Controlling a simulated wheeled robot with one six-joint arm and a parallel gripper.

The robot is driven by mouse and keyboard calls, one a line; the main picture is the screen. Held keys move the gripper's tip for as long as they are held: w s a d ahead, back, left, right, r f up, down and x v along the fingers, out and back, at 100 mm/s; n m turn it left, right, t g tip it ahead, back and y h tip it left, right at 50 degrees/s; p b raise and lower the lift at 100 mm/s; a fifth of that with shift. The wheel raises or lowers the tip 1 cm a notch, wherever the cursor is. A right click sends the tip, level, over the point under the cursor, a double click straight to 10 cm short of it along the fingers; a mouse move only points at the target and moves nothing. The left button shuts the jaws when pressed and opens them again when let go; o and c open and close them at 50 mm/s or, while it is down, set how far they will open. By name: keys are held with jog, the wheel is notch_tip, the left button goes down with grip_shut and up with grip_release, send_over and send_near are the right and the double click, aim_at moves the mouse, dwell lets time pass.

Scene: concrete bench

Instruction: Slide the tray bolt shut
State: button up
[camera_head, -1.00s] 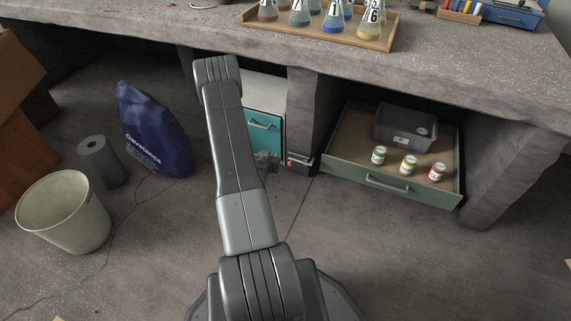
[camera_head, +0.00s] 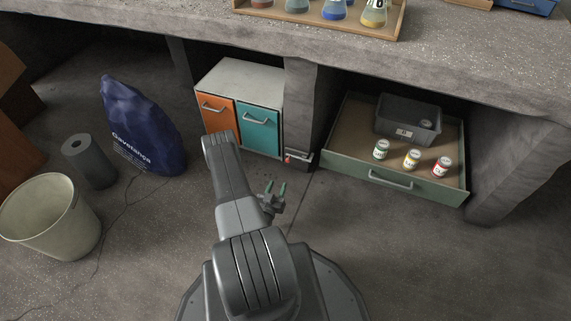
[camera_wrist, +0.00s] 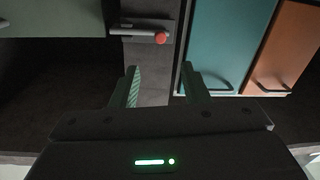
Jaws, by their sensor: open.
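The bolt (camera_head: 299,159) is a dark bar with a red knob (camera_head: 288,159) on the concrete post between the teal door and the open green drawer. In the wrist view the bolt (camera_wrist: 140,30) lies across the post and its red knob (camera_wrist: 160,38) is at the teal-door end. The drawer tray (camera_head: 345,174) is pulled out. My gripper (camera_head: 276,187) is in front of the post, below the bolt in the head view, apart from it. In the wrist view my gripper (camera_wrist: 160,70) is open and empty, its fingers spread on either side of the knob's line.
The cabinet has an orange door (camera_head: 214,113) and a teal door (camera_head: 259,132), with protruding handles. Several jars and a grey bin (camera_head: 408,119) sit in the drawer. A blue sack (camera_head: 140,130), dark roll (camera_head: 88,162) and pale bucket (camera_head: 48,215) stand left. Floor in front is clear.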

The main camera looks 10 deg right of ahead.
jog(key=b, duration=0.4)
send_near(299, 157)
jog(key=w+a, duration=0.1)
jog(key=w, duration=0.5)
jog(key=shift+w+a+f, duration=0.15)
jog(key=shift+w+f, duration=0.05)
jog(key=shift+f, duration=0.1)
jog(key=shift+c, duration=0.2)
